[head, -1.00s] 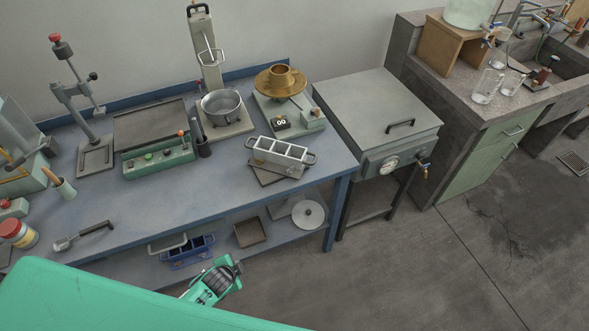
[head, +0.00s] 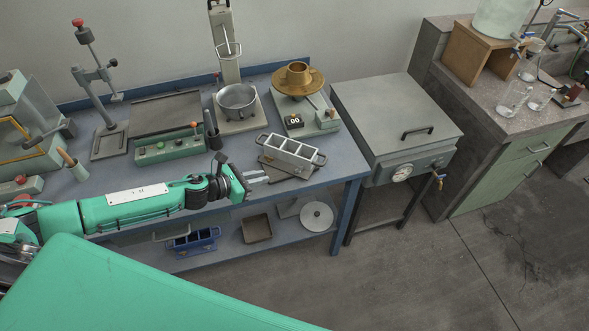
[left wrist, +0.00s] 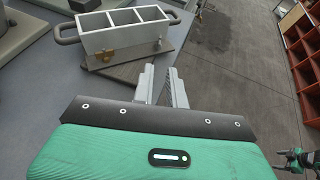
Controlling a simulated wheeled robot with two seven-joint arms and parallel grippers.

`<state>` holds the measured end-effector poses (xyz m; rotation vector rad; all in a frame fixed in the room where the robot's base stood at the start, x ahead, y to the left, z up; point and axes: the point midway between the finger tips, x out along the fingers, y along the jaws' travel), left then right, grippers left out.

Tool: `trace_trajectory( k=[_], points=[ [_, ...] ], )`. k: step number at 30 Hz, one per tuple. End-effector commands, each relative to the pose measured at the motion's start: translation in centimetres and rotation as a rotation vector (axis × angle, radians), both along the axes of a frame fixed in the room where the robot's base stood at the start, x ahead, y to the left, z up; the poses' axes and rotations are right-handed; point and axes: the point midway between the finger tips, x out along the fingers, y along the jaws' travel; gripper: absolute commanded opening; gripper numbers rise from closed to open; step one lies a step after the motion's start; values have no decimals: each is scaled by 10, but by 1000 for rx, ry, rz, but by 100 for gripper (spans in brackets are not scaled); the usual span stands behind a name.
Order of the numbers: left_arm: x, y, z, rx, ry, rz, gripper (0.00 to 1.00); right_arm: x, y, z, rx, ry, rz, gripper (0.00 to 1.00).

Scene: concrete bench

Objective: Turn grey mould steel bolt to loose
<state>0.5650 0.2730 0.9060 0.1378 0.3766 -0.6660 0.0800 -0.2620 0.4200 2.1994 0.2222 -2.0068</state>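The grey steel mould (head: 291,150), a long box with three open compartments and a loop handle at each end, sits on a flat dark plate on the blue bench. In the left wrist view the mould (left wrist: 127,39) is at the upper left. A brass-coloured fitting (left wrist: 106,55) and a small steel bolt-like part (left wrist: 159,42) show on its near side. My left gripper (head: 262,177) is open and empty, just left of and in front of the mould, apart from it. Its fingers (left wrist: 161,70) point towards the plate's edge. My right gripper (left wrist: 281,159) looks open and empty, small at the lower right.
Behind the mould stand a brass flow table (head: 298,80) and a metal bowl (head: 237,100). A green control box (head: 168,146) is left of it. A grey cabinet (head: 395,115) stands right of the bench. A blue mould (head: 193,243) is on the lower shelf.

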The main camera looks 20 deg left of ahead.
Motion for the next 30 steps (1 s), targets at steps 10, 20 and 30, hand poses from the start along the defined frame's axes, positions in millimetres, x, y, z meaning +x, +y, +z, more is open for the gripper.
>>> trace_trajectory(
  k=[10, 20, 30],
  points=[
    [35, -28, -15, -6, 1, 4, 14, 0, -2, 16, -2, 0, 0, 71],
    [72, -58, -36, -6, 3, 5, 14, 1, -2, 28, -2, 0, 0, 71],
    [96, -76, -49, -4, 2, 4, 14, 1, -2, 32, -2, 0, 0, 71]
  ],
)
